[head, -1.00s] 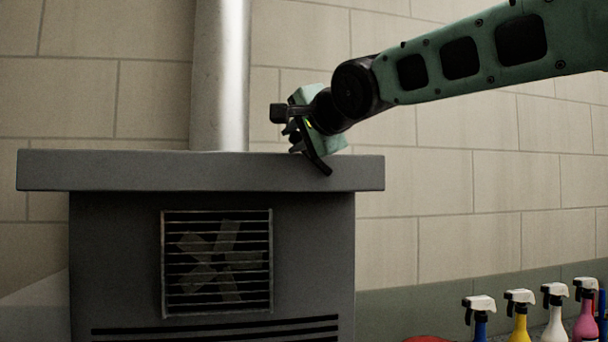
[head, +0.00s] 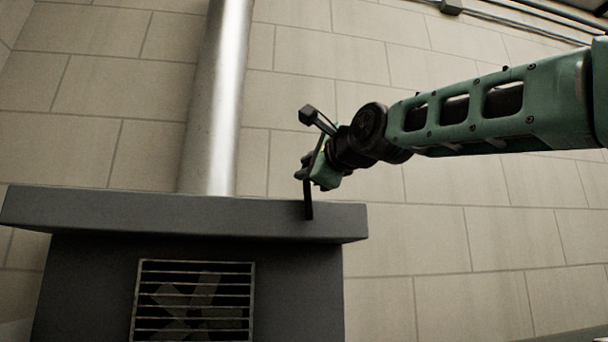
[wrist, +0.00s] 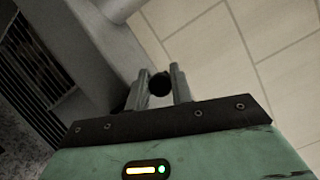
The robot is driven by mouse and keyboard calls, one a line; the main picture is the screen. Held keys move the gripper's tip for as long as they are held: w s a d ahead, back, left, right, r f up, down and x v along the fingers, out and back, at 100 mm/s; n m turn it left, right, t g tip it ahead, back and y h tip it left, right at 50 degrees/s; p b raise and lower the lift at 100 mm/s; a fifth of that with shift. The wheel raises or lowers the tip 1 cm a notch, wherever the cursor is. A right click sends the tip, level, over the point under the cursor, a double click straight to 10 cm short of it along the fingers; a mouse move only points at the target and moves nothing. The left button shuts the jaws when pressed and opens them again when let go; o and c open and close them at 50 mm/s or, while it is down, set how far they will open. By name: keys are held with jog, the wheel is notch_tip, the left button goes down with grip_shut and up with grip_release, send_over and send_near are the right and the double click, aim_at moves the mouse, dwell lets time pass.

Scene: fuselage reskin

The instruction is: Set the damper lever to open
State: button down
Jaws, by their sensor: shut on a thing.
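The damper lever (head: 308,202) is a thin black bar at the front right of the grey hood. Its lower end meets the hood's front edge, and it stands nearly upright in the head view. My gripper (head: 304,170) is at its upper end, just above the hood top. In the wrist view my gripper (wrist: 159,73) has its two grey fingers on either side of a round black knob (wrist: 160,84), shut on it. The fingers partly hide the lever's top in the head view. No open or shut marking is legible.
The grey hood (head: 150,212) has a broad ledge, with a slatted fan grille (head: 195,300) below. A metal duct pipe (head: 216,100) rises from it, left of my gripper. A tiled wall (head: 450,235) stands behind; the space right of the hood looks free.

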jog(key=shift+w+d+f+m, duration=0.15)
jog(key=shift+w+f+m, duration=0.05)
jog(key=shift+f+m, duration=0.15)
jog(key=c, duration=1.2)
grip_release()
jog(key=shift+c, duration=0.2)
jog(key=shift+s+r, duration=0.1)
jog(key=shift+r, duration=0.05)
jog(key=b+v, duration=0.6)
jog(key=v, duration=1.1)
jog(key=shift+s+d+b, duration=0.15)
jog(key=shift+d+b, duration=0.05)
jog(key=shift+b, duration=0.1)
